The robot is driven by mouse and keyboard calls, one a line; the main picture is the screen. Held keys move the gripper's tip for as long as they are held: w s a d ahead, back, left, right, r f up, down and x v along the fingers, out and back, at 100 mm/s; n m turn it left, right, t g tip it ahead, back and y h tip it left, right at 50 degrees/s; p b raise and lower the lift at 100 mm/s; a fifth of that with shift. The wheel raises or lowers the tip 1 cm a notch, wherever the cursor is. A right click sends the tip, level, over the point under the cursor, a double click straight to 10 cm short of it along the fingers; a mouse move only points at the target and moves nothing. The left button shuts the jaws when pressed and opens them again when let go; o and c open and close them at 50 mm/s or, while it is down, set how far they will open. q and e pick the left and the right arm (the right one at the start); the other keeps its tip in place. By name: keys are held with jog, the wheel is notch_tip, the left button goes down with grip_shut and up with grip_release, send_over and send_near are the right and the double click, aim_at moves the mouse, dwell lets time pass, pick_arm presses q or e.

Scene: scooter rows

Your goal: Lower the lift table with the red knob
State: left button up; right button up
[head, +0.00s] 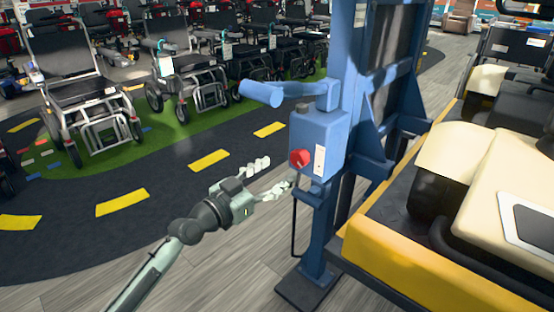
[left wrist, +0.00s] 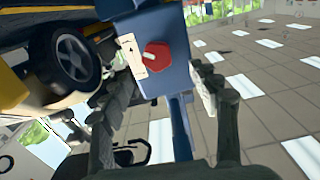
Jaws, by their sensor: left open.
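The red knob (head: 300,158) sits on the front of a blue control box (head: 322,135) on the blue post of the lift table (head: 375,245). A white label strip (head: 319,160) is beside the knob. My left gripper (head: 268,177) is open and empty, just below and left of the knob in the head view. In the left wrist view the red knob (left wrist: 157,57) shows ahead, between the spread fingers of my left gripper (left wrist: 160,95) and beyond their tips. The gripper appears apart from the knob. My right gripper is not in view.
A blue handle (head: 262,93) sticks out left above the box. Rows of wheelchairs (head: 90,100) stand on the green floor behind. The floor left of the post is clear.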

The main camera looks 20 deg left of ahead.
aim_at(296, 159)
pick_arm(q)
jog(key=x, duration=0.6)
jog(key=shift+d, duration=0.2)
jog(key=shift+w+d, duration=0.2)
jog(key=shift+w, duration=0.35)
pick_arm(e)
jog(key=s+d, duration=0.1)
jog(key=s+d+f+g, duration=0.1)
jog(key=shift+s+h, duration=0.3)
pick_arm(q)
jog(key=c, duration=1.2)
jog(key=shift+o, duration=0.2)
jog(key=shift+p, duration=0.3)
